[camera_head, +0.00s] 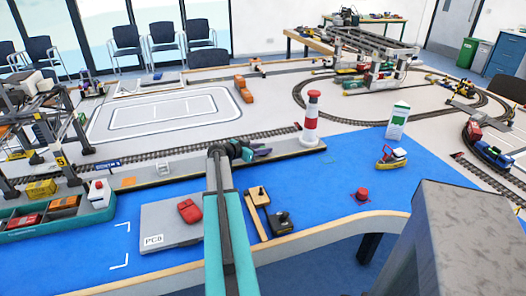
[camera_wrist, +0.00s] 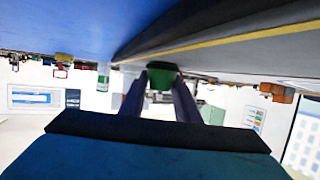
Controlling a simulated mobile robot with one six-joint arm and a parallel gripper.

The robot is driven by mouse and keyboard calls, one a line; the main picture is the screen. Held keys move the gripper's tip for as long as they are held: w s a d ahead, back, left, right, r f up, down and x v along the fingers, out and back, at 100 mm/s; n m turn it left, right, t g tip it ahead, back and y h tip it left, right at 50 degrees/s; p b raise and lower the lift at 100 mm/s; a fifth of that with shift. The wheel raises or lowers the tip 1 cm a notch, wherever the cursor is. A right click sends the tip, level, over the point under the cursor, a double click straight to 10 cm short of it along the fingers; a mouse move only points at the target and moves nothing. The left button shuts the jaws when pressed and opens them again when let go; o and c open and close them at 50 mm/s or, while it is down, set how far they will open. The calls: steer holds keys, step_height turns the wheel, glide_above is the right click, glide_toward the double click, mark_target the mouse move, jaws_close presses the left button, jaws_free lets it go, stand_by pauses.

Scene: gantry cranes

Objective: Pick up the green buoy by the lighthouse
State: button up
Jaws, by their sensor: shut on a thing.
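The lighthouse (camera_head: 312,118), with red and white bands, stands upright at the right end of the grey quay. My gripper (camera_head: 262,153) is over the quay, left of the lighthouse and apart from it. In the wrist view, where the scene appears upside down, my gripper (camera_wrist: 162,90) is shut on the green buoy (camera_wrist: 161,78), a small dark green piece between the two fingertips. In the head view the buoy cannot be made out clearly against the dark wrist and fingers.
A grey plate (camera_head: 168,233) and wooden tools (camera_head: 257,200) lie in front. A ship (camera_head: 60,220) is at the left.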

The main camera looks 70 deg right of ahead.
steer(key=shift+r, duration=0.15)
steer(key=shift+r+b, duration=0.35)
steer(key=shift+r, duration=1.3)
steer(key=s+a+b, duration=0.1)
steer(key=s+a, duration=0.2)
steer(key=s+a+r+b, duration=0.1)
steer(key=s+a, duration=0.3)
steer(key=s+a+b, duration=0.1)
steer(key=s+a, duration=0.3)
steer(key=shift+s+a+r, duration=0.1)
steer(key=shift+s+r, duration=0.1)
steer(key=shift+s, duration=0.05)
steer(key=shift+w, duration=0.15)
